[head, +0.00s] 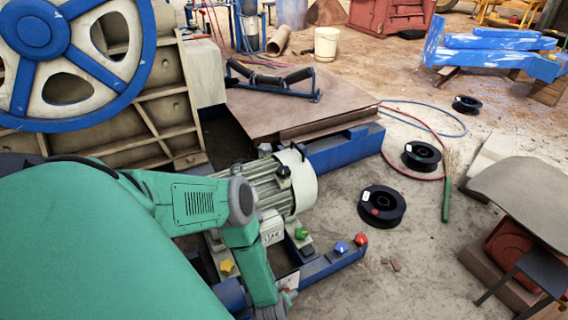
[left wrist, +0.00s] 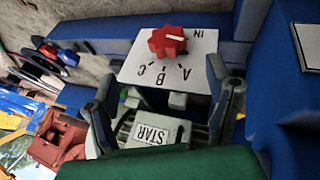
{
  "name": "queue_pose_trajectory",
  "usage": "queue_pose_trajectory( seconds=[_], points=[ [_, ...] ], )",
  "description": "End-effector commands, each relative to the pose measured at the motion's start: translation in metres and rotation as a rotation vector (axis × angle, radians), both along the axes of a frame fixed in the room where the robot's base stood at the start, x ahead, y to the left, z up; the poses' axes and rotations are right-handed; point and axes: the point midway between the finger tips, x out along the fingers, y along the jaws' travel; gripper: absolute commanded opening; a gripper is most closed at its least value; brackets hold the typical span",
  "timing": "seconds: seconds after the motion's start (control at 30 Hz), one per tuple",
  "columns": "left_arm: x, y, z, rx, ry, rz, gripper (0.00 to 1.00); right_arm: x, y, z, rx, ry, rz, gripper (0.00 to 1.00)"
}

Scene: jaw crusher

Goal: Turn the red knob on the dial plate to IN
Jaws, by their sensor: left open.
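The white dial plate (left wrist: 200,62) shows in the left wrist view with the letters A, B, C and IN, upside down. The red knob (left wrist: 168,41) sits on it. Its white mark points right, toward the IN side; exact alignment is hard to tell. My left gripper (left wrist: 162,72) is open, its fingers spread either side of the plate's near part, and the knob lies beyond the fingertips, apart from them. Nothing is held. In the head view my green left arm reaches down over the blue frame and hides most of the plate. My right gripper is not in view.
A grey motor (head: 295,185) stands beside my left arm. Yellow (head: 227,267), green (head: 301,233), blue (head: 341,247) and red (head: 361,240) star knobs sit near the blue frame (head: 325,265). Black spools (head: 382,206) lie on open floor.

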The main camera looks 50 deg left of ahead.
Motion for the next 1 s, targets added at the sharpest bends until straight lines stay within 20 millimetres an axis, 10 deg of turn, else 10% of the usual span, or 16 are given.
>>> queue_pose_trajectory(
  seconds=[0.63, 1.0],
  points=[
    [0.043, 0.039, -0.101, 0.011, -0.007, 0.026, 0.73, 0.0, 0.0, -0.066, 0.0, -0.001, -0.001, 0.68],
    [0.056, 0.046, -0.123, 0.01, -0.006, 0.025, 0.73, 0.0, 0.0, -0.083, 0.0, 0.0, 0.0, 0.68]
  ],
)
